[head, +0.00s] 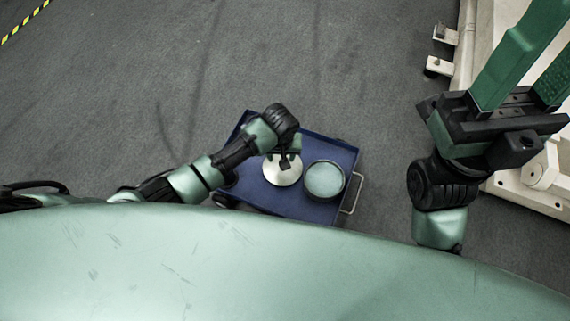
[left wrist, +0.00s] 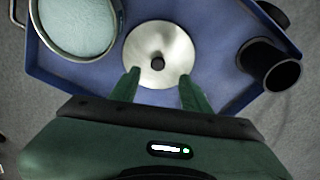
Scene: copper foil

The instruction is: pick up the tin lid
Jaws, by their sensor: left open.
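The tin lid (head: 287,178) is a pale metal disc with a small dark knob in its middle, lying on the blue cart tray (head: 311,212). In the left wrist view the lid (left wrist: 151,38) is just beyond my fingertips. My left gripper (head: 287,158) is open above the lid and hides part of it in the head view. In the left wrist view the left gripper's two fingers (left wrist: 160,75) are apart, with the knob between and slightly beyond their tips. My right gripper (head: 543,55) is far off at the upper right, its fingers apart and empty, tips cut off by the frame.
An open round tin (head: 324,180) with pale blue contents stands beside the lid; it also shows in the left wrist view (left wrist: 80,24). The cart has a metal handle (head: 356,194). Pale framework (head: 466,60) stands at right.

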